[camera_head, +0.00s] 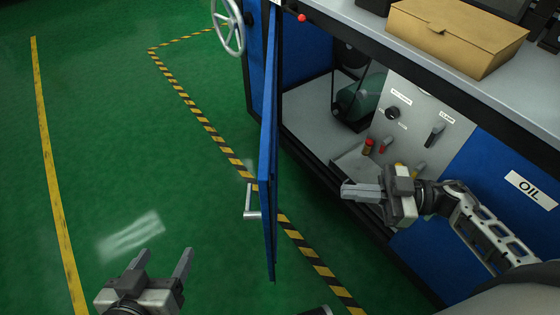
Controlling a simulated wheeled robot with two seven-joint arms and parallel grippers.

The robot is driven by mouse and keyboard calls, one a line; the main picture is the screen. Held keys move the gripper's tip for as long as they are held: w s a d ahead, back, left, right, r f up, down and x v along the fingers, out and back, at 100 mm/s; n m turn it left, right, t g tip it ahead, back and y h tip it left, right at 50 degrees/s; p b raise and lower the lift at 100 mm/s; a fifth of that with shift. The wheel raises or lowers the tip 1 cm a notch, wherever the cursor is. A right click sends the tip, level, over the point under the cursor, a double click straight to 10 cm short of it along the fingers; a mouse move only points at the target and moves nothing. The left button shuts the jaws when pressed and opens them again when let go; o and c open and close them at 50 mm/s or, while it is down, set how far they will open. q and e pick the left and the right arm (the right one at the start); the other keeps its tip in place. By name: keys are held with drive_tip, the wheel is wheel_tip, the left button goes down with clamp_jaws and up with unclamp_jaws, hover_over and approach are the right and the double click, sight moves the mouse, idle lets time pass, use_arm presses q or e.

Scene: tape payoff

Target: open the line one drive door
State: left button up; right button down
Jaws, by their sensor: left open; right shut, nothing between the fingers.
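The blue drive door (268,150) stands swung wide open, seen nearly edge-on, with its metal handle (250,202) on the left face. Behind it the drive compartment (310,125) is exposed, with a green motor-like unit (362,100) inside. My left gripper (160,265) is open and empty, low at the left, apart from the door and its handle. My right gripper (362,191) is shut and empty, in front of the compartment opening and to the right of the door. I cannot tell whether it touches anything there.
A grey panel (412,115) with a knob and a clamp lever (434,134) is right of the opening. A blue OIL panel (500,170) is farther right. A cardboard box (460,35) sits on the bench top. A handwheel (228,25) is at the back. Green floor at left is clear.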

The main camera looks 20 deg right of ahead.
drive_tip(key=w+a+g, duration=0.1)
drive_tip(key=w+a, duration=0.2)
drive_tip(key=a, duration=0.9)
drive_tip(key=shift+w+a, duration=0.2)
drive_tip(key=shift+a, duration=0.15)
